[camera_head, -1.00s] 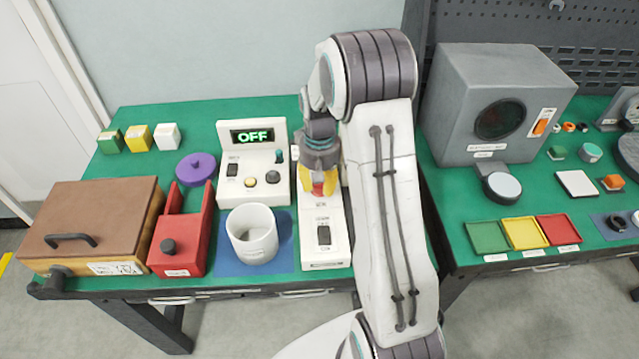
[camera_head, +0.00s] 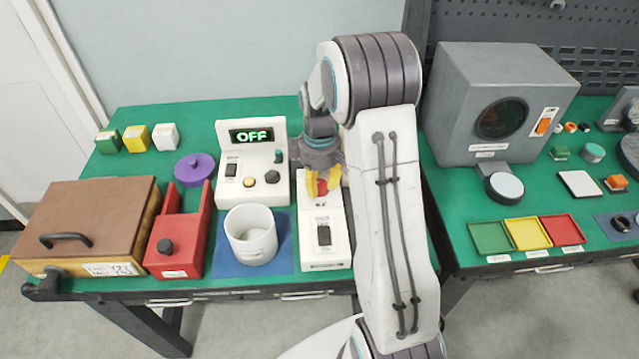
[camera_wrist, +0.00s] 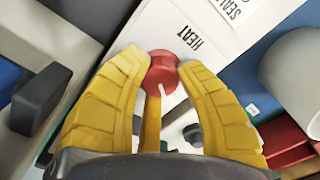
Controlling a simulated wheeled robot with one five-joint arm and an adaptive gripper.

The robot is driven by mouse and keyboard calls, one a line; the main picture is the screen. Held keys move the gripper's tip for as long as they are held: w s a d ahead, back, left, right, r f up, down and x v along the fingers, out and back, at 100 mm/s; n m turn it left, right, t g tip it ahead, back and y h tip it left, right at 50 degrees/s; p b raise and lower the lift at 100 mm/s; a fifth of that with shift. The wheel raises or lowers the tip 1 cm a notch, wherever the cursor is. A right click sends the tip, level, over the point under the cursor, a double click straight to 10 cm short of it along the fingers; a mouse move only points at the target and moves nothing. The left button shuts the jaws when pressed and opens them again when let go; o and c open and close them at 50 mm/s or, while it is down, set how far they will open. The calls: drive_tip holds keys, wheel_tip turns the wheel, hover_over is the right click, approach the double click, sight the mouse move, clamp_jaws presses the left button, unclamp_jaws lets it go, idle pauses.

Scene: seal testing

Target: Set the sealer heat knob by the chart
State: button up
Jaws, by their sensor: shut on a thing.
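The sealer (camera_head: 326,243) is a white box near the right end of the left bench, with a dark rocker switch (camera_head: 323,236) on top. Its red heat knob (camera_wrist: 162,74) shows in the wrist view, with a white pointer line and a printed HEAT label (camera_wrist: 190,38) beside it. My gripper (camera_wrist: 161,68) has its yellow fingertips closed on both sides of the knob. In the head view my gripper (camera_head: 321,188) is at the back half of the sealer, and the knob is partly hidden by the fingers. I cannot make out a readable heat chart.
A white device (camera_head: 252,165) with a display reading OFF stands left of the sealer. A white mug (camera_head: 250,234) sits on a blue mat (camera_head: 282,262) close by. A red holder (camera_head: 176,257), purple disc (camera_head: 194,168) and brown box (camera_head: 90,215) are further left.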

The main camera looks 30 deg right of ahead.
sight(319, 184)
drive_tip(key=shift+s+f+n, duration=0.1)
drive_tip(key=shift+n, duration=0.4)
drive_tip(key=o, duration=1.2)
wheel_tip(319, 184, up, 12)
drive_tip(key=shift+r, duration=0.1)
idle(0.7)
